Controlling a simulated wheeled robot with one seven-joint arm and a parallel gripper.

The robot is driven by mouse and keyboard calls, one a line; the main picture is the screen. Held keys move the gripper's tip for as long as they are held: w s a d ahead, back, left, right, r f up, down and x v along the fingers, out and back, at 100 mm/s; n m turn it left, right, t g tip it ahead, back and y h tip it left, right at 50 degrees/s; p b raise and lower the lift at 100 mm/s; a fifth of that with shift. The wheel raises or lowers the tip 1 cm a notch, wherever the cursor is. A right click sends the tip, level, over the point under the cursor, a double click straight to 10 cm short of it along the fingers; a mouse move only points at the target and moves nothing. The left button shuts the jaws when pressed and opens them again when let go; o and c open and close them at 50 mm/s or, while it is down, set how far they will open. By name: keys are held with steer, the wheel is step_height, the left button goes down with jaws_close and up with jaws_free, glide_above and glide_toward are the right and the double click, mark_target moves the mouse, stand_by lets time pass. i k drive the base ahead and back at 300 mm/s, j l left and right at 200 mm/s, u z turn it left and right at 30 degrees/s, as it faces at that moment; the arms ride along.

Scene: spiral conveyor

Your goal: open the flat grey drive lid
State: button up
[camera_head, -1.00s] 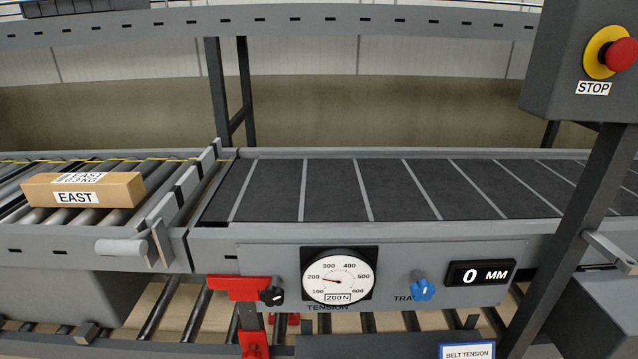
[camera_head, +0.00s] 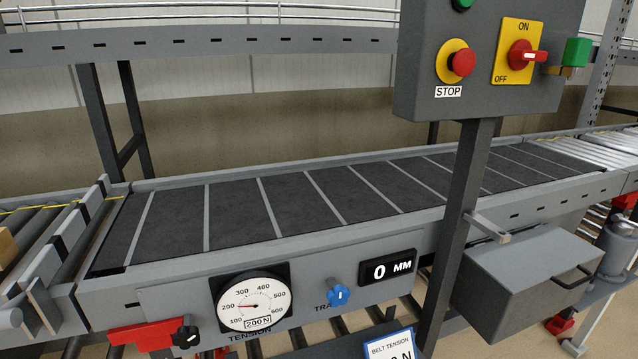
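A grey box (camera_head: 505,297) hangs below the belt's front rail at the right, just right of the control post. Its flat grey top (camera_head: 528,258) looks like the drive lid and lies closed on the box. A dark bar handle (camera_head: 575,277) shows at the box's right front. My gripper is not in view, so its state is hidden.
A post (camera_head: 462,210) carries a control box (camera_head: 425,75) with a red stop button (camera_head: 463,63) and a red ON/OFF switch (camera_head: 528,56); a green-ended padlock (camera_head: 576,52) is beside it. A small bracket (camera_head: 490,229) juts from the post above the box. The dark belt (camera_head: 290,205) is empty.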

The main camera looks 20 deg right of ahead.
mark_target(538, 254)
steer(key=i+l+z, duration=0.15)
steer(key=z, duration=0.2)
steer(key=i+l+z, duration=0.15)
steer(key=z, duration=0.15)
